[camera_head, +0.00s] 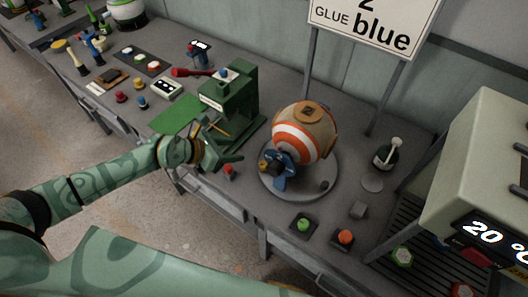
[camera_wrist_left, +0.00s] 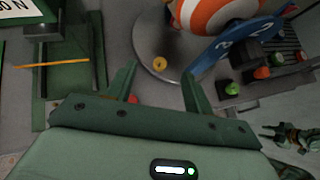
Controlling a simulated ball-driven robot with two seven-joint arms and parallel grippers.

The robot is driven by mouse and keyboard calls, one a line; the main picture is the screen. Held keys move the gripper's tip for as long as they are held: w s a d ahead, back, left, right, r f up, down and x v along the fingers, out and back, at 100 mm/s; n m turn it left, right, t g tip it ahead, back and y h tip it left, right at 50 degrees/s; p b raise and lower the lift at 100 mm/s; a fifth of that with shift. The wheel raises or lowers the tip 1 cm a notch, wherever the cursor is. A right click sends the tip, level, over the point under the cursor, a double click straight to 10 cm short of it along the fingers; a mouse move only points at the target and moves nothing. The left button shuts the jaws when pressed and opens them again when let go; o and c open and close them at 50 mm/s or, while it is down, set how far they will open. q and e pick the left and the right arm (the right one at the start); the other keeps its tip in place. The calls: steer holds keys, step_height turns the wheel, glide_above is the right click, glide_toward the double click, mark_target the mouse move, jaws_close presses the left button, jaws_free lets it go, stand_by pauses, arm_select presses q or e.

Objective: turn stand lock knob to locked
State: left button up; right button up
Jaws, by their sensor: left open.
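A round grey stand (camera_head: 301,189) holds an orange-and-white ball (camera_head: 305,133). A dark knob (camera_head: 324,185) sits at the stand's front right. I cannot tell from markings which is the lock knob.
A green press (camera_head: 241,95) stands behind the left gripper. A red button (camera_head: 228,170) is close below it. Green (camera_head: 302,224) and red (camera_head: 345,237) buttons lie in front of the stand. A green arm end (camera_wrist_left: 292,136), seemingly my right gripper, hangs past the table edge.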

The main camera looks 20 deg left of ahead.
arm_select(q)
step_height(320, 180, down, 2)
steer(key=s+m+g, duration=0.1)
steer(key=s+g, duration=0.1)
steer(key=b, duration=0.6)
glide_toward(262, 165)
steer(key=shift+y, duration=0.4)
steer(key=x, duration=0.9)
steer(key=shift+w+d, duration=0.1)
steer(key=shift+d, duration=0.3)
steer(key=c, duration=1)
